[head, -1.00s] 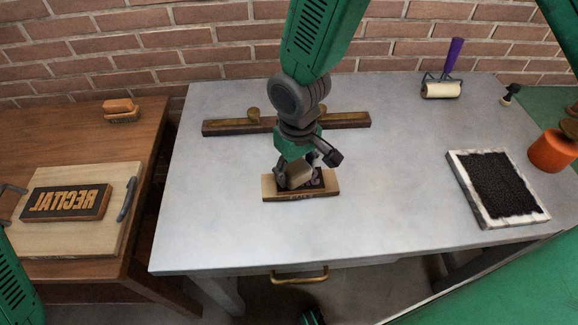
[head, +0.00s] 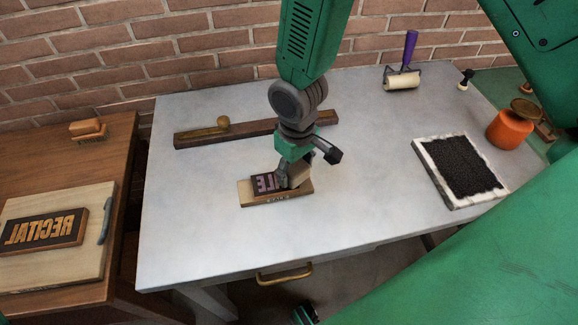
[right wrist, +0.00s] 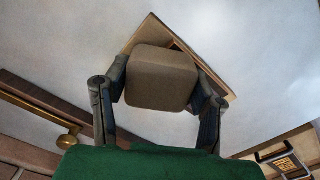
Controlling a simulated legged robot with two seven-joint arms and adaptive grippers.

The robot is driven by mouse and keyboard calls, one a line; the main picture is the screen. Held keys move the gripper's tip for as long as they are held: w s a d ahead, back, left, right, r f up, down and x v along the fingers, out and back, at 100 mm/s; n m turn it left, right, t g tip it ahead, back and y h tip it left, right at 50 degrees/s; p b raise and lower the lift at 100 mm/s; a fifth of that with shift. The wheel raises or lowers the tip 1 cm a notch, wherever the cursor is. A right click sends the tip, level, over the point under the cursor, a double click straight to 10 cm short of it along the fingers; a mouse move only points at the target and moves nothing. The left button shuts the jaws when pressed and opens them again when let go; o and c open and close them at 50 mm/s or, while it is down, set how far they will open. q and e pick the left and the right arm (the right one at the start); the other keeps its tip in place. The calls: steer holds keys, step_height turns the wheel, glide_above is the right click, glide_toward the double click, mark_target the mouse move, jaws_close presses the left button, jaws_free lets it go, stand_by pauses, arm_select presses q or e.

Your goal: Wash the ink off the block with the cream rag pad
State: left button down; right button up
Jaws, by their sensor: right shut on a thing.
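The block (head: 262,186) lies on the grey table, a dark face with mirrored letters on a pale wooden base. The letters that show look pinkish-purple; the right part of the face is hidden by my gripper. My right gripper (head: 294,180) is shut on the cream rag pad (right wrist: 162,78) and holds it over the right end of the block. In the right wrist view the pad covers most of the block, whose wooden edge (right wrist: 150,30) shows behind it. I cannot tell whether the pad touches the face.
A wooden rail (head: 195,138) with a brass knob lies behind the block. A roller (head: 402,80), a black ink slab (head: 460,168) and an orange pot (head: 508,130) are at the right. A RECITAL block (head: 45,232) sits on a board at the left. The front table is clear.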

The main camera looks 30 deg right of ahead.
mark_target(255, 186)
steer(key=shift+w+a+p, duration=0.15)
steer(key=shift+a+p, duration=0.15)
steer(key=shift+a, duration=0.6)
steer(key=shift+w+a, duration=0.2)
steer(key=shift+a, duration=0.45)
steer(key=shift+w+a+r+p, duration=0.1)
steer(key=shift+w+a+p, duration=0.15)
steer(key=shift+a, duration=0.35)
steer(key=shift+w+a+p, duration=0.1)
steer(key=shift+a+p, duration=0.2)
steer(key=shift+a, duration=0.25)
steer(key=shift+w+a, duration=0.25)
steer(key=shift+a, duration=0.6)
steer(key=shift+w+a, duration=0.2)
steer(key=shift+a, duration=0.65)
step_height(255, 186, up, 6)
steer(key=p, duration=0.5)
steer(key=shift+p, duration=0.3)
